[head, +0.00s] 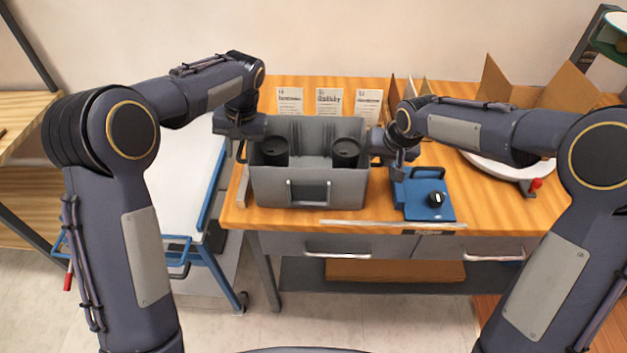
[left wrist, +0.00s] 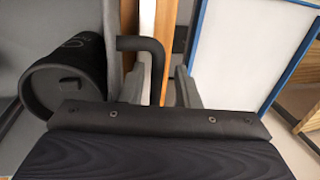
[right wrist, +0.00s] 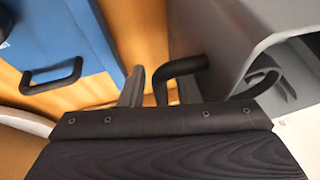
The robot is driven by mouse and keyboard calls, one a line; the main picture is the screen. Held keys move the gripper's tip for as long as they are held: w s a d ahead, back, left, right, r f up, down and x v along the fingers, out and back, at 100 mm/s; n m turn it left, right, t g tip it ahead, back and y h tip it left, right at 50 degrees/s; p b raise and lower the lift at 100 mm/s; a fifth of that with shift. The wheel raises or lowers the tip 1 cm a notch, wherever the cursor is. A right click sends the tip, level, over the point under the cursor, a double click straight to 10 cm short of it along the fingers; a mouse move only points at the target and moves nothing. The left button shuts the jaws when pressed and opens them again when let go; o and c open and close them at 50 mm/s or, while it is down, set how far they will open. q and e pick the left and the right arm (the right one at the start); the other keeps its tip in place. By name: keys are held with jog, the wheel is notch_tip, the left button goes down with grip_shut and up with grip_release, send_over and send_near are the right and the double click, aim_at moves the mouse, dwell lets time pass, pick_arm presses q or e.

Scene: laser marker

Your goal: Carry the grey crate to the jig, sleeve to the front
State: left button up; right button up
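The grey crate (head: 268,188) is upright at the left end of the wooden table. It holds two black lidded cups (head: 345,150) and has an empty-looking sleeve (head: 309,191) on the side facing me. My left gripper (head: 241,150) is at its left side, fingers apart with a black handle (left wrist: 147,44) between them. My right gripper (head: 388,158) is at its right side, fingers apart around the other black handle (right wrist: 182,66). Whether the crate's base touches the table is unclear. I cannot clearly pick out the jig; a pale block (head: 243,187) stands left of the crate.
A blue box (head: 424,198) with a black knob and handle sits close right of the crate. A white-topped trolley (head: 185,180) with blue rails stands left. Open cardboard (head: 510,85), a white round thing (head: 490,168) and labelled cards (head: 329,102) are further back. A pale strip (head: 390,224) lies along the front edge.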

pick_arm(q)
jog(key=shift+d+r, duration=0.1)
jog(key=shift+d, duration=0.1)
pick_arm(e)
jog(key=shift+a, duration=0.2)
pick_arm(q)
notch_tip(320, 180, up, 8)
jog(key=d, duration=0.1)
jog(key=shift+f, duration=0.2)
pick_arm(e)
jog(key=v, duration=1.2)
pick_arm(q)
jog(key=shift+d, duration=0.1)
